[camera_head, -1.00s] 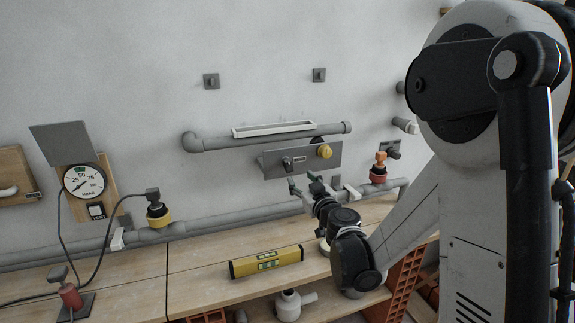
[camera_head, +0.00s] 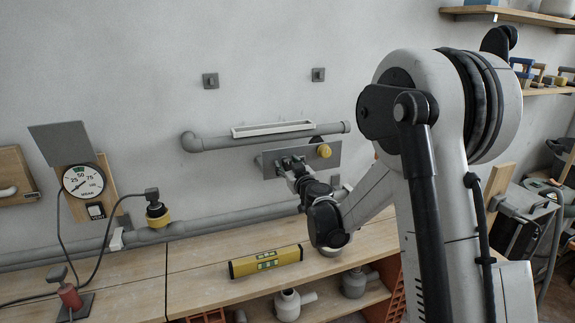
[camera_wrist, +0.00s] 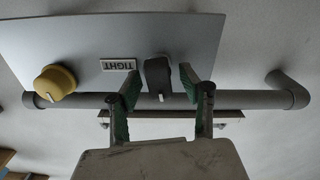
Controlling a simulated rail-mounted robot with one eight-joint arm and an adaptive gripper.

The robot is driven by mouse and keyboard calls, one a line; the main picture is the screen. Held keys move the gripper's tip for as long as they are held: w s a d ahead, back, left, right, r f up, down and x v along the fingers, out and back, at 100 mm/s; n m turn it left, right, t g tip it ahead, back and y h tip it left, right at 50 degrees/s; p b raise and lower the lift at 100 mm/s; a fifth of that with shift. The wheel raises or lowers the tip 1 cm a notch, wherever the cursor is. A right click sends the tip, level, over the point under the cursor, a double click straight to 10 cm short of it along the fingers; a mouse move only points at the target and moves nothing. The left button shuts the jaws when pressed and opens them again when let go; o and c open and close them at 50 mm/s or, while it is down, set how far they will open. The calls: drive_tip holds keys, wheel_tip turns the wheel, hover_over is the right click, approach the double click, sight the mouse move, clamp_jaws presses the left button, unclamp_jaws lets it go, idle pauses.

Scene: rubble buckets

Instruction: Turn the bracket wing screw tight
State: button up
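The bracket wing screw (camera_wrist: 157,73) is a dark knob with a pale mark on its lower end. It sits on a grey bracket plate (camera_wrist: 75,35), beside a label reading TIGHT (camera_wrist: 119,65), upside down in the wrist view. My gripper (camera_wrist: 159,86) is open, its green-padded fingertips on either side of the wing screw, with a visible gap on each side. In the head view my gripper (camera_head: 287,164) is up against the plate (camera_head: 331,160) and mostly hides the screw.
A yellow knob (camera_head: 324,150) is on the plate's right part. A grey pipe (camera_head: 225,143) with a white tray (camera_head: 272,129) runs above. A yellow level (camera_head: 266,262) lies on the workbench (camera_head: 205,272) below. A pressure gauge (camera_head: 84,181) is at left.

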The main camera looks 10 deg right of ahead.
clamp_jaws()
idle(0.3)
drive_tip(key=m+b, duration=0.2)
drive_tip(key=m, duration=0.3)
drive_tip(key=shift+d+f+b, duration=0.1)
drive_tip(key=shift+d+b, duration=0.05)
drive_tip(key=shift+b, duration=0.2)
drive_tip(key=m+b, duration=0.2)
drive_tip(key=m, duration=0.3)
drive_tip(key=shift+d+f, duration=0.1)
drive_tip(key=shift+d, duration=0.05)
drive_tip(key=m+b, duration=0.1)
drive_tip(key=m, duration=0.3)
drive_tip(key=shift+d+f+m, duration=0.1)
drive_tip(key=shift+m, duration=0.3)
drive_tip(key=m+b, duration=0.1)
drive_tip(key=m, duration=0.3)
drive_tip(key=shift+f+m, duration=0.1)
drive_tip(key=shift+m, duration=0.6)
